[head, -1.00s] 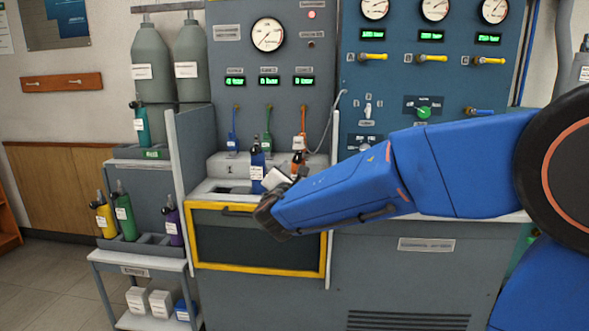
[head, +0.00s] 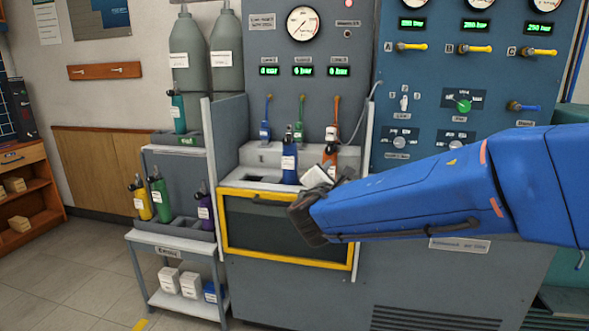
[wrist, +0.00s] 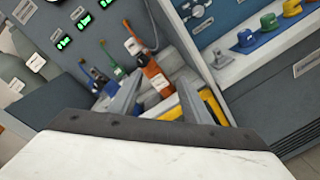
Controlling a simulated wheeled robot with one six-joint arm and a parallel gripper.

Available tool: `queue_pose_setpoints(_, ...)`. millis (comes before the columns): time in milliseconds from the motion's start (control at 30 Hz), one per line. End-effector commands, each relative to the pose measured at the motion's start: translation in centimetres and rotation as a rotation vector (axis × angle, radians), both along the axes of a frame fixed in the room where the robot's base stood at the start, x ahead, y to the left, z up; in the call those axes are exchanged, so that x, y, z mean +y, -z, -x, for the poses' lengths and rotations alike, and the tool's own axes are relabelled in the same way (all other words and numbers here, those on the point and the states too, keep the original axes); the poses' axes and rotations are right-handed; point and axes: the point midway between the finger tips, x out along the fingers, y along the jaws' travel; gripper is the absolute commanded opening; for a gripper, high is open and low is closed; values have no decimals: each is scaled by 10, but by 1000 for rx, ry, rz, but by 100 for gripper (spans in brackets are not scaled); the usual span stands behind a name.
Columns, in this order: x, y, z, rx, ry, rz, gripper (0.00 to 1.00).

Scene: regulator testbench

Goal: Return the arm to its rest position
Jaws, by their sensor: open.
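My gripper (wrist: 160,76) is open, with its two grey fingers apart in the wrist view. The orange bottle (wrist: 156,80) shows between and beyond the fingers, and I cannot tell any contact. In the head view my blue arm reaches in from the right, and its dark end with the pale gripper (head: 319,175) is at the front of the bench bay. The orange bottle (head: 330,158) stands just behind the gripper, partly hidden by it. A blue bottle (head: 289,165) stands upright just left of the gripper.
A yellow-framed panel (head: 228,235) is below the bay. A side rack (head: 180,232) at left holds yellow, green and purple bottles. A control panel (head: 440,85) with gauges, valves and knobs rises behind the arm. The floor (head: 60,275) at lower left is open.

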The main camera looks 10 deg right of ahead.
Motion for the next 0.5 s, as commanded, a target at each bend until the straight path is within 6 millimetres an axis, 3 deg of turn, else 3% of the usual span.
queue_pose_setpoints(100,-54,10,28,30,130,-150,44)
queue_pose_setpoints(300,-133,47,96,81,378,-465,44)
queue_pose_setpoints(500,-175,88,171,111,605,-793,44)
